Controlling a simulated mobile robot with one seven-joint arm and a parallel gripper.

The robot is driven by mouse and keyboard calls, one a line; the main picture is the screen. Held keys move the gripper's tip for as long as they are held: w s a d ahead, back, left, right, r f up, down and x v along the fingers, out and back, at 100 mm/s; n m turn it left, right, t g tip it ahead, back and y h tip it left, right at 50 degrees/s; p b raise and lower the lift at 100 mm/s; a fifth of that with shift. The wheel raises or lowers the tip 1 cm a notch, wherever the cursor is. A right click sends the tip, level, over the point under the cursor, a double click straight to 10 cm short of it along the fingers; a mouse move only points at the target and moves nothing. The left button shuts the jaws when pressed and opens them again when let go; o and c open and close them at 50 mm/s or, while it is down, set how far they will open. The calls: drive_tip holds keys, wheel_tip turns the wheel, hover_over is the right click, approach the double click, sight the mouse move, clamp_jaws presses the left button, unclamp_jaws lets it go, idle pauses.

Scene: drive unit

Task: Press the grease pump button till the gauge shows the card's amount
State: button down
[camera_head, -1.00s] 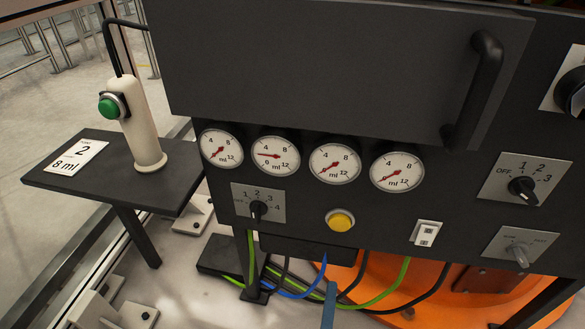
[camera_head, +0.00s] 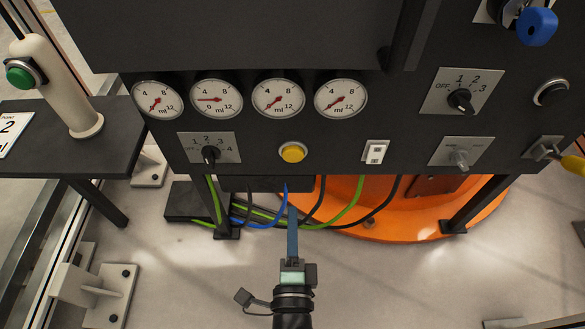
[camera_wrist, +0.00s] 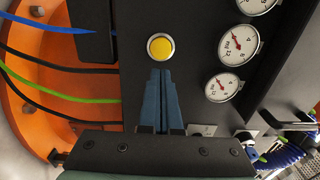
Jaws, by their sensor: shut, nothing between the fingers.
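A yellow round button (camera_head: 293,152) sits on the dark panel under a row of gauges; it also shows in the wrist view (camera_wrist: 160,47). My gripper (camera_head: 292,210) is shut and empty, its blue fingers pointing at the panel from below the button. In the wrist view its fingertips (camera_wrist: 161,72) lie just under the button; contact cannot be told. The second gauge from the left (camera_head: 217,100) has its needle pointing left, between 0 and 4; the other gauges' needles point low left, near 0. The card (camera_head: 8,132) is cut off, showing a 2. The selector knob (camera_head: 210,155) points up near 2.
A green button (camera_head: 20,74) is on a white post on the left side table (camera_head: 75,165). A white rocker switch (camera_head: 376,152) and more knobs are right of the yellow button. Cables hang below the panel over an orange base (camera_head: 425,215).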

sight(293, 158)
drive_tip(key=w+b, duration=0.2)
drive_tip(key=w, duration=0.9)
drive_tip(key=shift+w, duration=0.45)
